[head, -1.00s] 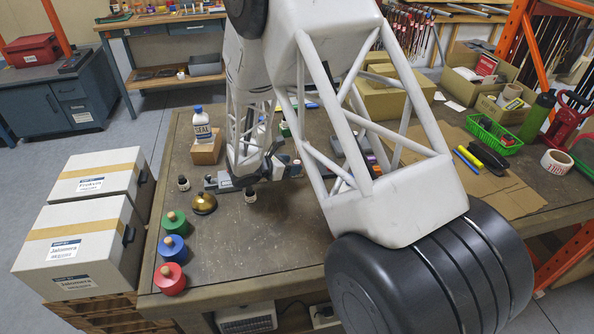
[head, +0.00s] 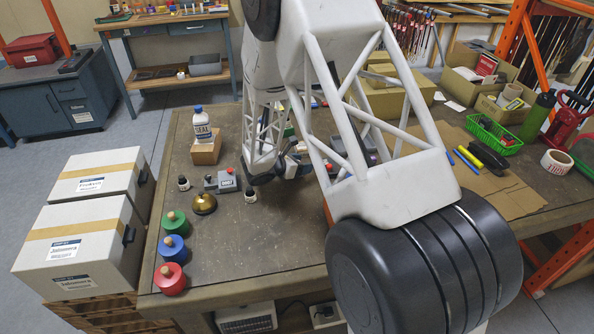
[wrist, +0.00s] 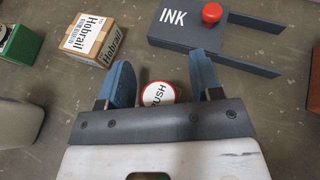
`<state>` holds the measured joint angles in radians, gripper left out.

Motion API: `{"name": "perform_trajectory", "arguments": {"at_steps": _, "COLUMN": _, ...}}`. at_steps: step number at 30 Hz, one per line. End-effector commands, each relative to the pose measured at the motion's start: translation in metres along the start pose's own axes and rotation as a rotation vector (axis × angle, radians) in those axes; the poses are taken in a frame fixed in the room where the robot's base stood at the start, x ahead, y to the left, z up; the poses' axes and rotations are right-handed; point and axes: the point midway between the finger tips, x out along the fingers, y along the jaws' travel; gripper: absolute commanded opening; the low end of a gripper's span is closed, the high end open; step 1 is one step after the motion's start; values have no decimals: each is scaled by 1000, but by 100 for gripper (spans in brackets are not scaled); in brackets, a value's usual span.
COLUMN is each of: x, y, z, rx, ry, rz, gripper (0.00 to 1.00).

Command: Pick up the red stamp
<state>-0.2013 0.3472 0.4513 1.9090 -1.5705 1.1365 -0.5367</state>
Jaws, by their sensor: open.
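A round piece with a white top lettered "RUSH" and a red rim, seemingly the red stamp (wrist: 157,94), shows in the wrist view. My gripper (wrist: 162,78) is open, with one blue finger on each side of the stamp. The gripper body hides the stamp's near part. I cannot tell its height or whether a finger touches it. In the head view my arm hides the stamp and most of the gripper, over the middle of the bench.
A dark INK holder (wrist: 205,32) with a red knob (wrist: 212,13) and a small Hobrail box (wrist: 92,38) lie beyond the fingers. A red knobbed piece (head: 169,279), a brass bell (head: 204,203) and a bottle (head: 202,125) stand left on the bench. The front middle is clear.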

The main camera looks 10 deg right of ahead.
Motion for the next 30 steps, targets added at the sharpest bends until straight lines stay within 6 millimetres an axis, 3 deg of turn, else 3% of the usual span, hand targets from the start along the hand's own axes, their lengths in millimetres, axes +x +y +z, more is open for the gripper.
{"name": "perform_trajectory", "arguments": {"at_steps": 14, "x": 0, "y": 0, "z": 0, "rx": 0, "ry": 0, "rz": 0, "gripper": 58}}
{"name": "perform_trajectory", "arguments": {"at_steps": 24, "x": 0, "y": 0, "z": 0, "rx": 0, "ry": 0, "rz": 0, "gripper": 6}}
{"name": "perform_trajectory", "arguments": {"at_steps": 30, "x": 0, "y": 0, "z": 0, "rx": 0, "ry": 0, "rz": 0, "gripper": 6}}
